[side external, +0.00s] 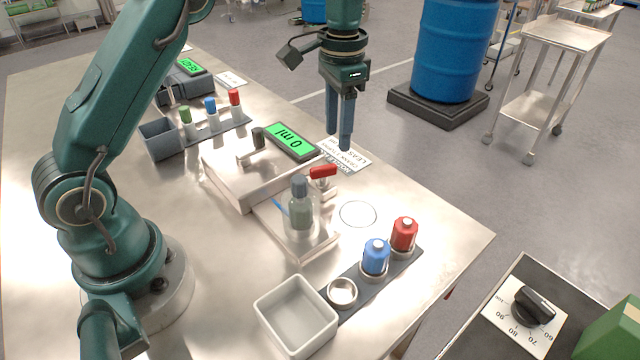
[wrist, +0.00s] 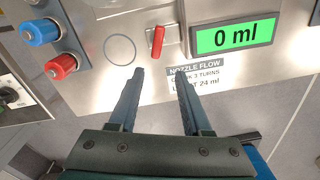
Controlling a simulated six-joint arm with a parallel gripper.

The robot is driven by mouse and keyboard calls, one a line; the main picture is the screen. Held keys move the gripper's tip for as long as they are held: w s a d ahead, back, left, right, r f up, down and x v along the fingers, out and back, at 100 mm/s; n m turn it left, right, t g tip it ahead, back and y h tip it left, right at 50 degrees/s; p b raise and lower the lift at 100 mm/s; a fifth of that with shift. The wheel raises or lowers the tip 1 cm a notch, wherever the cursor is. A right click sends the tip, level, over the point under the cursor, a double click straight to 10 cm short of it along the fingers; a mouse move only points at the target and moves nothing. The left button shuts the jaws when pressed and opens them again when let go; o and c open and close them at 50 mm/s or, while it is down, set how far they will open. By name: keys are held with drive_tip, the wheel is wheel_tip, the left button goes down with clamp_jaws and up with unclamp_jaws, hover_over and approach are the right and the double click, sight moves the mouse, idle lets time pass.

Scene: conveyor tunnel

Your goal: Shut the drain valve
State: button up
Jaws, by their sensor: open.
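The drain valve appears to be the red lever (side external: 322,171) on the side of the steel dispensing unit (side external: 225,180). In the wrist view the red lever (wrist: 157,42) stands nearly upright in the picture, left of the green display. My gripper (side external: 340,143) is above the table edge near the lever, pointing down. In the wrist view my gripper (wrist: 160,77) is open and empty, with its fingertips apart and the lever beyond the gap. It does not appear to touch the lever. A bottle with a grey cap (side external: 299,212) stands beside the lever on the unit's lower platform.
The display (side external: 290,142) reads 0 ml. A nozzle flow label (wrist: 196,76) lies beside it. A blue bottle (side external: 375,258) and a red bottle (side external: 403,235) stand in a rack, near a white bin (side external: 297,318). A drawn circle (side external: 358,214) on the table is empty.

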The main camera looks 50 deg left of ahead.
sight(324, 167)
drive_tip(key=shift+s+a+f+m, duration=0.1)
drive_tip(key=shift+s+f+m, duration=0.1)
drive_tip(key=shift+s, duration=0.45)
drive_tip(key=shift+s+a+f+m, duration=0.1)
drive_tip(key=shift+s+m, duration=0.1)
drive_tip(key=shift+s, duration=0.4)
drive_tip(key=shift+s+f, duration=0.1)
drive_tip(key=shift+f, duration=2.45)
